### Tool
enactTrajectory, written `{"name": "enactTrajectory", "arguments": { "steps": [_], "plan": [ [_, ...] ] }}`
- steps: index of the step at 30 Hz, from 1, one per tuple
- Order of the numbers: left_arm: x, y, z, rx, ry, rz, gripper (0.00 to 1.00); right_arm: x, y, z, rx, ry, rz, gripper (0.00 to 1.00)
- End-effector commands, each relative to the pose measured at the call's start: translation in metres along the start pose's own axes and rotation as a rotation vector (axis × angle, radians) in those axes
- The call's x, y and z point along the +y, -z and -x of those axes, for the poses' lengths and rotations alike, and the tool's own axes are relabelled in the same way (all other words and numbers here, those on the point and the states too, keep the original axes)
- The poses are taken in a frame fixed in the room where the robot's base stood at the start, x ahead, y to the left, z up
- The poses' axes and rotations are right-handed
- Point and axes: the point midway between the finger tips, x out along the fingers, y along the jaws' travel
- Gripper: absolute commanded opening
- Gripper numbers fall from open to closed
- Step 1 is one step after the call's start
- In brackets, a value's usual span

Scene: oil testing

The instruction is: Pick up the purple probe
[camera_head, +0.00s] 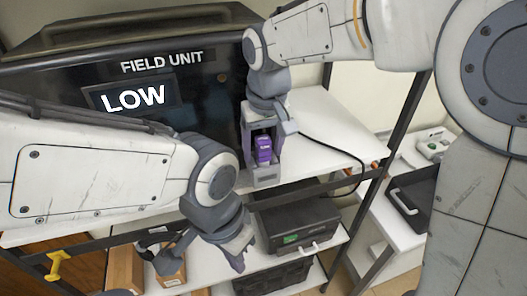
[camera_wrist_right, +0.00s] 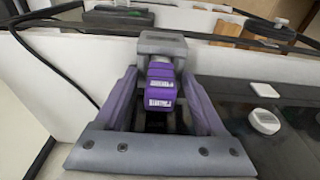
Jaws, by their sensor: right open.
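The purple probe (camera_head: 263,148) is upright in front of the white table's edge, by the right side of the black field unit. Its purple body with white lettering also shows in the right wrist view (camera_wrist_right: 161,88). My right gripper (camera_head: 264,160) reaches down from above, open, with one finger on each side of the probe. In the right wrist view the fingers (camera_wrist_right: 158,85) flank the probe; whether they touch it is unclear. A grey block (camera_wrist_right: 162,43) lies beyond the probe there. My left gripper (camera_head: 203,262) hangs lower left, open and empty, apart from the probe.
The black field unit (camera_head: 205,88), its screen reading LOW, stands left of the probe. A black cable (camera_head: 335,150) curves across the white tabletop (camera_head: 325,120). A dark case (camera_head: 300,222) and boxes (camera_head: 125,268) sit on the shelf below.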

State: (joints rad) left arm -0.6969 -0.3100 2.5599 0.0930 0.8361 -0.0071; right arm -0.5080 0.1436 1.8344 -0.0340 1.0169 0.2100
Motion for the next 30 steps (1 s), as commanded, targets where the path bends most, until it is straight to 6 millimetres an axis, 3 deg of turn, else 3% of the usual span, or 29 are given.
{"name": "enactTrajectory", "arguments": {
  "steps": [3, 4, 9, 22, 30],
  "plan": [
    [0.000, 0.000, -0.001, 0.000, 0.000, 0.000, 0.00, 0.000, 0.000, 0.000, 0.000, 0.000, 0.000, 0.72],
    [0.000, 0.000, -0.001, 0.000, 0.000, 0.000, 0.00, 0.000, 0.000, 0.000, 0.000, 0.000, 0.000, 0.65],
    [0.000, 0.000, -0.001, 0.000, 0.000, 0.000, 0.00, 0.000, 0.000, 0.000, 0.001, 0.000, 0.000, 0.00],
    [0.000, 0.000, -0.003, 0.000, 0.000, 0.000, 0.00, 0.000, 0.002, 0.005, 0.004, 0.001, 0.000, 0.00],
    [-0.001, -0.001, -0.016, 0.000, 0.000, 0.002, 0.00, -0.001, 0.007, 0.038, 0.007, 0.002, 0.000, 0.00]
  ]
}}
